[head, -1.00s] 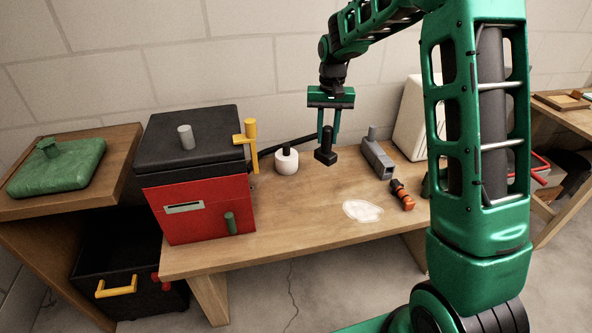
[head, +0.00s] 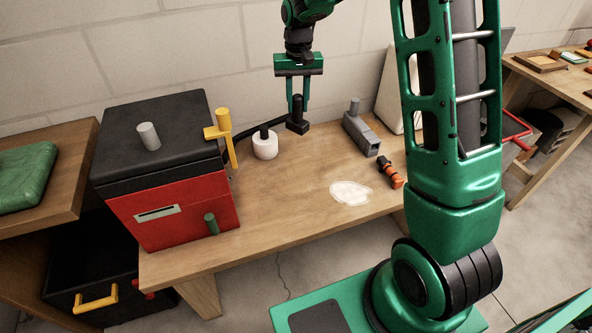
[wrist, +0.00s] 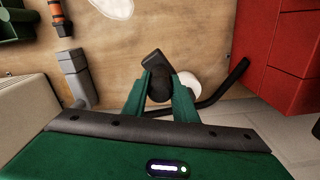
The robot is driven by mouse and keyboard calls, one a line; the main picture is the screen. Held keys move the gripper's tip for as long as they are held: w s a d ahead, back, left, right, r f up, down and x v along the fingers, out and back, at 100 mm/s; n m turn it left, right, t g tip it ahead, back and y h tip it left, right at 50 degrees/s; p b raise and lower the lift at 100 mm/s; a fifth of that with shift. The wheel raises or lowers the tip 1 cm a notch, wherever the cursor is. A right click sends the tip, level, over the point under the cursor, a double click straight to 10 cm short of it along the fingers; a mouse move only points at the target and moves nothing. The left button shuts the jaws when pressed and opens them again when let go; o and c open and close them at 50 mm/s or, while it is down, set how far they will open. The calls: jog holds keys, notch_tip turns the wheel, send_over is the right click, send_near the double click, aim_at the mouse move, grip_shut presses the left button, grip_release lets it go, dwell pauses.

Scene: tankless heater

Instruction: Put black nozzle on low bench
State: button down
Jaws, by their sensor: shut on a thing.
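My gripper (head: 297,106) is shut on the black nozzle (head: 297,124), an upright dark stem with a wider block at its foot. The nozzle appears raised above the wooden bench (head: 272,205) in the middle, near its back. In the wrist view the nozzle (wrist: 155,62) sits between the green fingers, partly hidden by them. Wooden surfaces also stand at the left (head: 72,170) and right (head: 550,85); I cannot tell for certain which one is called the low bench.
On the middle bench are a red and black box (head: 185,215), a white pot (head: 265,147), a grey block (head: 360,134), an orange and black piece (head: 390,173) and a white patch (head: 350,192). The bench front is clear.

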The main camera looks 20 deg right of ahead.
jog(key=s+a+f+n, duration=0.3)
jog(key=s+f+n, duration=0.2)
jog(key=s, duration=0.3)
jog(key=s+a+f+n, duration=0.4)
jog(key=s+f+n, duration=0.2)
jog(key=s, duration=0.2)
jog(key=shift+a+f+n, duration=0.15)
jog(key=shift+f+n, duration=0.1)
jog(key=shift+n, duration=0.15)
jog(key=shift+s, duration=0.2)
notch_tip(320, 180, down, 6)
jog(key=shift+f, duration=0.4)
jog(key=c, duration=1.4)
grip_release()
jog(key=shift+o, duration=0.2)
